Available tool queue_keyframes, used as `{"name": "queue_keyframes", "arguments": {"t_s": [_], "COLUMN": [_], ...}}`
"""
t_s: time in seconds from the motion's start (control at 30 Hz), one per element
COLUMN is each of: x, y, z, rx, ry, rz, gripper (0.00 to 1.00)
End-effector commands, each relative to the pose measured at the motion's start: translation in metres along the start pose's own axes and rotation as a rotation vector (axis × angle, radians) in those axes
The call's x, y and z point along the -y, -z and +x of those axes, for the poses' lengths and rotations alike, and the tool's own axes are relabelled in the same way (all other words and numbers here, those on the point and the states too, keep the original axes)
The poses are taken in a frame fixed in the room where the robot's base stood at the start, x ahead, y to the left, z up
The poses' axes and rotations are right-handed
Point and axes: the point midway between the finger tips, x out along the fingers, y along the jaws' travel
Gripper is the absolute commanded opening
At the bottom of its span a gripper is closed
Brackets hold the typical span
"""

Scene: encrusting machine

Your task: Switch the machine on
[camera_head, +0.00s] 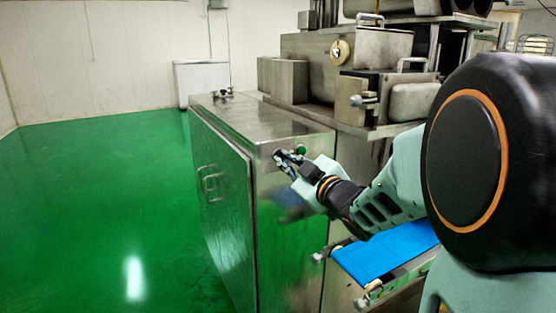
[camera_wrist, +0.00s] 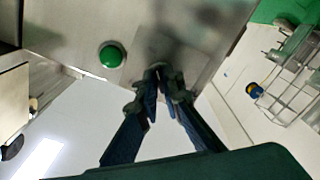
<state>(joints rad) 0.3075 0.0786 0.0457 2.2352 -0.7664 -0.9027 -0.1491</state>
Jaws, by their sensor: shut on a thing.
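The encrusting machine's steel cabinet (camera_head: 285,205) stands in the middle of the head view. A round green button (camera_head: 301,149) sits on its end panel near the top edge; it also shows in the wrist view (camera_wrist: 112,55). My gripper (camera_head: 283,158) is at this panel, just left of the green button in the head view. In the wrist view my gripper (camera_wrist: 161,78) has its fingertips close together at the panel, to the right of the button and apart from it. They are shut on a small switch knob, mostly hidden by the fingers.
A blue conveyor belt (camera_head: 385,252) lies below my forearm. Steel hoppers and housings (camera_head: 345,60) rise behind the cabinet. The green floor (camera_head: 90,200) to the left is clear, with a white box (camera_head: 202,80) by the wall.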

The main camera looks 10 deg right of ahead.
Motion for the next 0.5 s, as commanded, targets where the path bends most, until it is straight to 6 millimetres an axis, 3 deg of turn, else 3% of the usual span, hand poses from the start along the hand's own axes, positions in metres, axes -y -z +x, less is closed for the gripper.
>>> {"name": "queue_keyframes", "arguments": {"t_s": [0.13, 0.17, 0.3, 0.5], "x": [-0.001, -0.0009, -0.0007, -0.0003], "y": [0.0016, 0.0016, 0.0013, 0.0007], "z": [0.0004, 0.0004, 0.0003, 0.0002], "rx": [-0.004, -0.004, -0.003, -0.002], "ry": [-0.002, -0.002, -0.001, -0.001], "rz": [0.001, 0.001, 0.0, 0.0], "gripper": [0.0, 0.08, 0.24, 0.25]}}
